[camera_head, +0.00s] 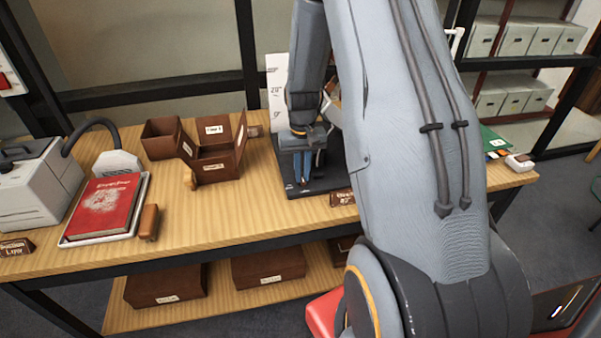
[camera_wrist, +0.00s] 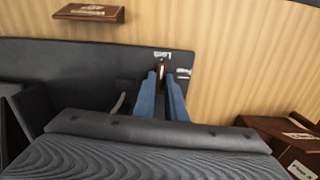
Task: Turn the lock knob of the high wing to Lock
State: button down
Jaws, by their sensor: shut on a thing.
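A black base plate (camera_head: 322,187) lies on the wooden bench, with a white upright scale (camera_head: 277,90) behind it; a "20°" mark can be read there. My gripper (camera_head: 304,176) points down over the plate's left part. In the wrist view, my gripper's blue fingers (camera_wrist: 163,90) are shut on a small reddish-brown lock knob (camera_wrist: 162,74), close to the plate's edge. The black plate (camera_wrist: 90,62) shows there too. The high wing is mostly hidden by my arm, and the knob's setting cannot be told.
Left of the plate stands an open brown box (camera_head: 213,172). Further left are a red book (camera_head: 105,205) on a white tray and a grey machine (camera_head: 35,195). A brown sign (camera_head: 341,199) stands by the plate's front right.

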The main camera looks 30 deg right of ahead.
aim_at(302, 176)
jog(key=shift+w+d+r+n, duration=0.1)
jog(key=shift+w+r+n, duration=0.05)
jog(key=shift+w+n, duration=0.25)
jog(key=c, duration=1.8)
grip_release()
jog(key=shift+s, duration=0.2)
jog(key=shift+r+b, duration=1)
jog(key=shift+r, duration=2.8)
